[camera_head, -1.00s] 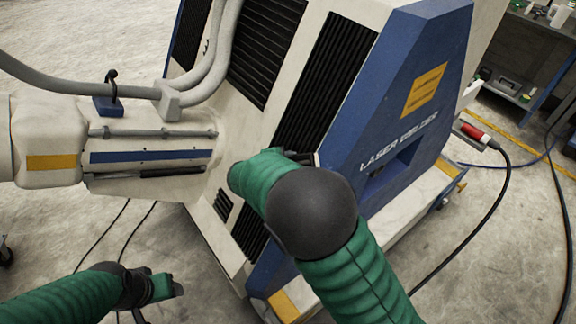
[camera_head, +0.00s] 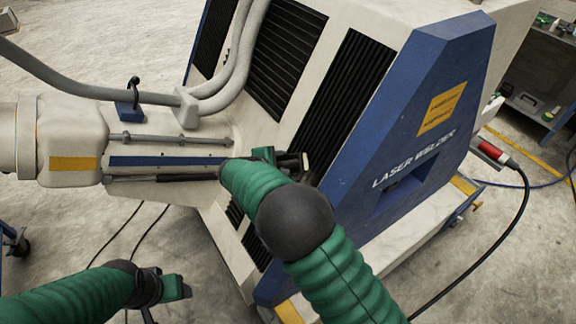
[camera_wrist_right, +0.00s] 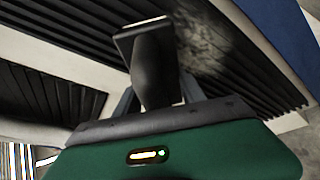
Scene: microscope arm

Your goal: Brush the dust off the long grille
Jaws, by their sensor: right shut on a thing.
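The long grille (camera_head: 345,95) is a strip of black slats on the cream machine, beside its blue end panel. My right arm hides part of it. In the right wrist view the grille (camera_wrist_right: 255,75) shows behind a pale grey dusty patch (camera_wrist_right: 205,38). My right gripper (camera_head: 290,160) is at the grille and is shut on a dark-handled brush (camera_wrist_right: 152,65). The brush has a pale edge at its head. Whether it touches the slats is unclear. My left gripper (camera_head: 172,290) is low at the left, away from the machine; its jaw opening is unclear.
Two other black grilles (camera_head: 285,60) (camera_head: 215,38) sit to the left. Grey hoses (camera_head: 225,75) and a cream arm (camera_head: 150,160) with a blue stripe cross the machine's left side. A red plug with a black cable (camera_head: 490,152) is at the right. The floor at lower right is mostly clear.

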